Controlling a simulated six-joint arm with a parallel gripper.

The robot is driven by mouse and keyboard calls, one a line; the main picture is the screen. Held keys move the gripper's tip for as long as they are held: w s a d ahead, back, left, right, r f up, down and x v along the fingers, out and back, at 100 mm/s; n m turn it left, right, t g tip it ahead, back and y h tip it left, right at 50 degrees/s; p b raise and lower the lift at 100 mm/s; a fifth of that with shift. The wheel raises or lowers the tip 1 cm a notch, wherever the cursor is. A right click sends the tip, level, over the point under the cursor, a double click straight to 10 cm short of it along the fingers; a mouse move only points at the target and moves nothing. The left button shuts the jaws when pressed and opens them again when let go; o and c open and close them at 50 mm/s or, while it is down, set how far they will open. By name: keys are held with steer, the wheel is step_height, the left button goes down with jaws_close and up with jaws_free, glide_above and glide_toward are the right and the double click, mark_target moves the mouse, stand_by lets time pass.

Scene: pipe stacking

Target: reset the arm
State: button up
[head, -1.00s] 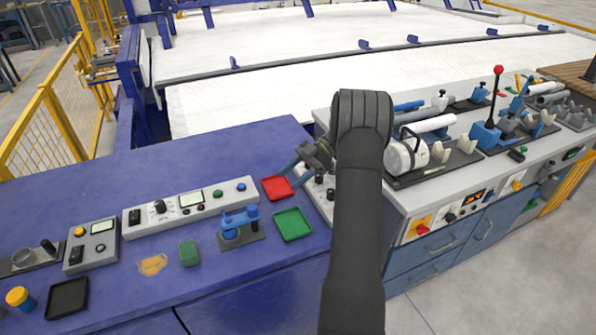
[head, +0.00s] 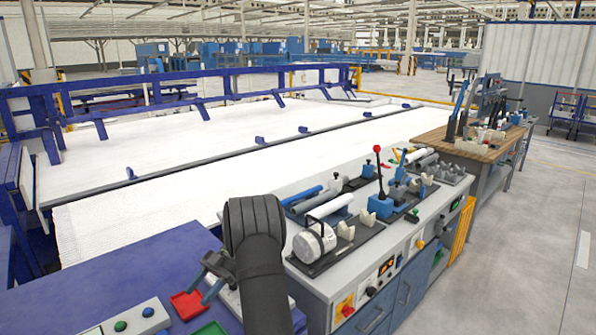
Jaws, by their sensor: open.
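My gripper (head: 204,286) is at the lower left of the head view, beside my dark arm. Its fingers point down and to the left, and it looks open, with nothing seen between them. It is above the blue table (head: 120,262), close to a red tray (head: 188,304). A green tray (head: 209,330) is cut off by the bottom edge. My arm hides part of the table and the near end of the grey bench.
Right of my arm, the grey bench (head: 318,283) holds a white cylindrical device (head: 314,243), pipes on holders and a red-knobbed lever (head: 378,150). A button box (head: 135,320) lies at lower left. A wooden bench (head: 470,148) stands farther back. The floor at right is clear.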

steer(key=x, duration=1.4)
steer(key=shift+s+a+f, duration=0.1)
steer(key=shift+s, duration=0.15)
steer(key=v, duration=1.7)
steer(key=x, duration=1.7)
steer(key=shift+s+a, duration=0.1)
steer(key=shift+s, duration=0.1)
steer(key=shift+w+m+t+y, duration=0.2)
steer(key=shift+m+t+y, duration=0.2)
steer(key=shift+m, duration=0.1)
steer(key=m+t+y, duration=0.4)
steer(key=m, duration=0.1)
steer(key=shift+t, duration=0.3)
